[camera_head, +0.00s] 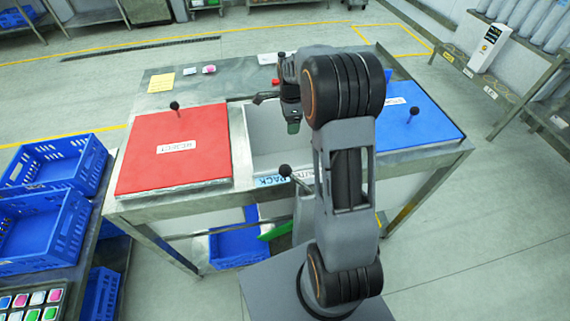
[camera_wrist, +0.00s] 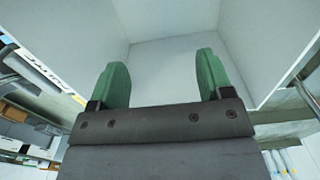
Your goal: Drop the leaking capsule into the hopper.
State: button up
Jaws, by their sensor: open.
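My gripper (camera_head: 293,127) hangs over the open white middle hopper (camera_head: 262,150), which has a blue label ending in "PACK" on its front. In the wrist view the two green fingers of my gripper (camera_wrist: 164,78) are apart with nothing between them, and the pale inner walls of the hopper (camera_wrist: 170,55) show beyond. A small pinkish-red and white capsule (camera_head: 209,69) lies on the table's back ledge beside a pale one (camera_head: 191,71). I cannot tell which capsule leaks. No capsule shows inside the visible part of the hopper.
A red lid (camera_head: 175,150) marked "REJECT" lies left of the hopper, and a blue lid (camera_head: 415,115) lies right; both have black knobs. A yellow note (camera_head: 161,82) is on the ledge. Blue crates (camera_head: 50,220) and a tray of coloured capsules (camera_head: 35,300) stand at left.

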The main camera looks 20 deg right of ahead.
notch_tip(320, 180, up, 14)
dwell(0.6)
jog(key=shift+f, duration=0.1)
dwell(0.5)
